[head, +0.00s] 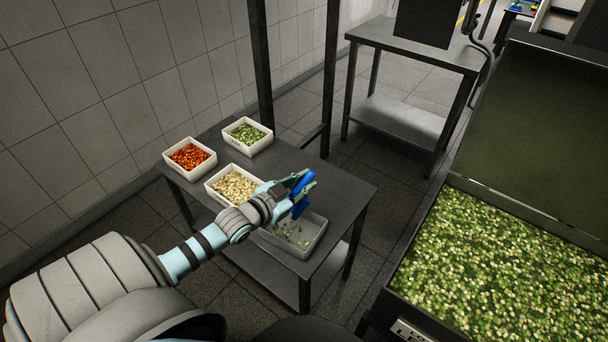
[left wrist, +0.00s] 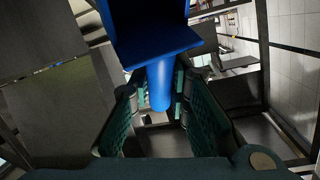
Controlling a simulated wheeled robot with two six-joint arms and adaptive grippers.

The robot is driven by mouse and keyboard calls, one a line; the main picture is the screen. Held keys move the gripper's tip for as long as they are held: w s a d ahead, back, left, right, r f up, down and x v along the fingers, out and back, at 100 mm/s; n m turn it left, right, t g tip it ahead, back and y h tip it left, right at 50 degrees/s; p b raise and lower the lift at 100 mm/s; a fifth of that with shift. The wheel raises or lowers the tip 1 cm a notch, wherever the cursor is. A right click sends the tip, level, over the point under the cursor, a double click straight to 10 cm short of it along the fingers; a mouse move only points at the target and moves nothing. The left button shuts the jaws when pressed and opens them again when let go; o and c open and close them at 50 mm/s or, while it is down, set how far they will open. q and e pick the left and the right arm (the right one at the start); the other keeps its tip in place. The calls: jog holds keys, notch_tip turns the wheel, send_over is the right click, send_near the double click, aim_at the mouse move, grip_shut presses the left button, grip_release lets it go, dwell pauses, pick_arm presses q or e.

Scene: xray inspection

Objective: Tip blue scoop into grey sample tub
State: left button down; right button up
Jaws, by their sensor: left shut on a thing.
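The blue scoop (head: 302,193) is in my left gripper (head: 295,190), above the grey sample tub (head: 312,249). In the left wrist view the scoop (left wrist: 158,35) shows its handle between the two green finger pads of the gripper (left wrist: 160,95). In the head view the scoop looks steeply tilted. The grey tub sits at the front right of the small table and holds a few green pieces. My arm and gripper hide part of the tub. I cannot tell whether anything is left in the scoop. My right gripper is not in view.
White tubs of orange pieces (head: 190,157), green pieces (head: 246,135) and pale pieces (head: 233,187) share the dark table (head: 345,188). A large bin of green pieces (head: 490,270) stands at the right. A dark post (head: 331,80) rises behind the table.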

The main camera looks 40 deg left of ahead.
pick_arm(q)
jog(key=shift+w, duration=0.1)
jog(key=shift+w+r, duration=0.2)
jog(key=shift+r, duration=0.05)
jog(key=w+d+f+m+g+y+p, duration=0.1)
jog(key=w+d+m+g+y+p, duration=0.1)
jog(key=w+g+p, duration=0.4)
jog(key=d+g+y, duration=0.1)
jog(key=g, duration=0.2)
jog(key=shift+d+f+m, duration=0.2)
jog(key=shift+d+m, duration=0.1)
jog(key=shift+m, duration=0.1)
